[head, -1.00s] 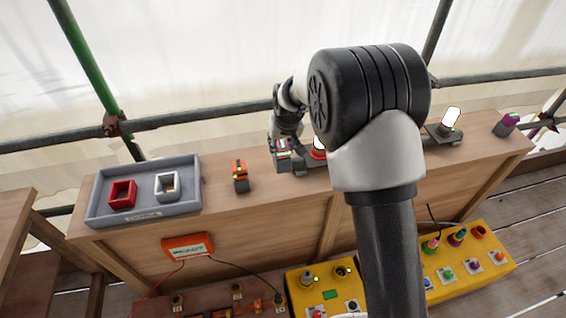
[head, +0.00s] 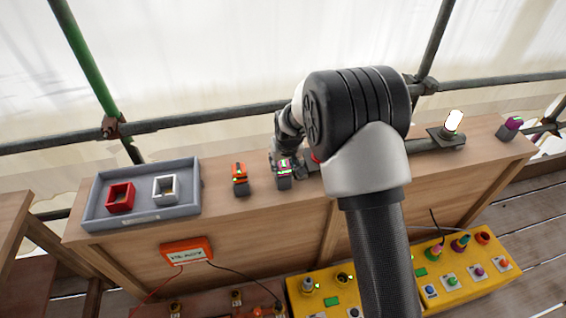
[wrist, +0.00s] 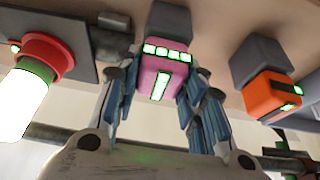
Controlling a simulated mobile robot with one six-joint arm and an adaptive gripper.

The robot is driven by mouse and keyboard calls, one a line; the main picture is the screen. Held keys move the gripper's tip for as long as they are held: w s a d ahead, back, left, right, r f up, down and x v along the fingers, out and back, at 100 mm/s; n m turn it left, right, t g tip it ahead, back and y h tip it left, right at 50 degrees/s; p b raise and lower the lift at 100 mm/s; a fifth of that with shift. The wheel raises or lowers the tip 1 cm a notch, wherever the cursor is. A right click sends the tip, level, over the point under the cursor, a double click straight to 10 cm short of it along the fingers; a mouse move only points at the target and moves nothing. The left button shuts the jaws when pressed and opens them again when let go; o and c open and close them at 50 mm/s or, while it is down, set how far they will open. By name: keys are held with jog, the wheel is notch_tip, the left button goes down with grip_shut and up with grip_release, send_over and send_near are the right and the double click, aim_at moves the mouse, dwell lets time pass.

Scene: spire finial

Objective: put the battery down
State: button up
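A pink battery (head: 284,167) with a dark grey base and green lights is upright at the bench top, left of the plate with the red fitting. In the wrist view the pink battery (wrist: 163,70) is between the two blue-grey fingers of my gripper (wrist: 160,88), which close on its sides.
An orange battery (head: 240,176) stands just left on the bench (head: 215,225). A grey tray (head: 143,212) with a red and a white holder is farther left. A lamp (head: 453,123) and a purple battery (head: 511,126) are at right. A scaffold rail (head: 190,119) runs behind.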

jog(key=o, duration=0.4)
jog(key=shift+r, duration=0.1)
jog(key=shift+r, duration=0.3)
jog(key=s+d+r+p, duration=0.1)
jog(key=s+d+r, duration=0.2)
jog(key=s+r, duration=0.4)
jog(key=s+d+r+m+p, duration=0.1)
jog(key=s+d+r, duration=0.1)
jog(key=s+r, duration=0.5)
jog(key=s+d+r+p, duration=0.1)
jog(key=s+d+r, duration=0.25)
jog(key=r, duration=0.65)
jog(key=s+d+r, duration=0.1)
jog(key=s+d, duration=0.1)
jog(key=s, duration=0.9)
jog(key=s+d+r+m, duration=0.1)
jog(key=s, duration=1)
jog(key=shift+s+d+r+h, duration=0.15)
jog(key=shift+s+d+h, duration=0.2)
jog(key=shift+d+h, duration=0.05)
